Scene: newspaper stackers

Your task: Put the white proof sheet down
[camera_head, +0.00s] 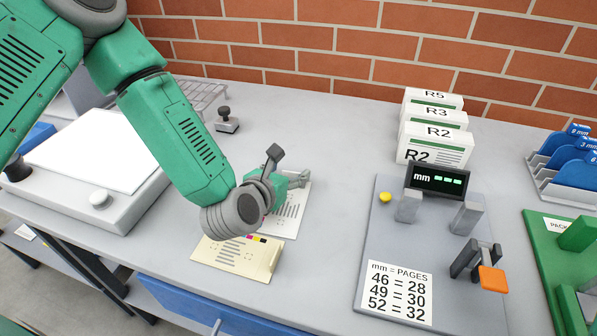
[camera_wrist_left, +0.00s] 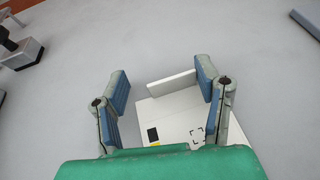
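The white proof sheet (camera_head: 291,215), printed with grey lines, lies on the grey table, partly behind my left wrist in the head view. It also shows in the left wrist view (camera_wrist_left: 172,114), with a black square, corner marks and a raised white tab (camera_wrist_left: 172,83) at its far edge. My left gripper (camera_head: 291,176) is low over the sheet's far end. In the left wrist view the left gripper's fingers (camera_wrist_left: 163,88) are wide apart. The tab shows between them, closer to the right finger, with a gap on the left. My right gripper is in neither view.
A cream sheet (camera_head: 232,257) with colour patches lies in front. A white-topped board (camera_head: 92,150) is at left, a small dark-knobbed block (camera_head: 226,121) behind. The grey gauge plate (camera_head: 386,245) and R2, R3, R5 stacks (camera_head: 434,148) stand right. Table between is clear.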

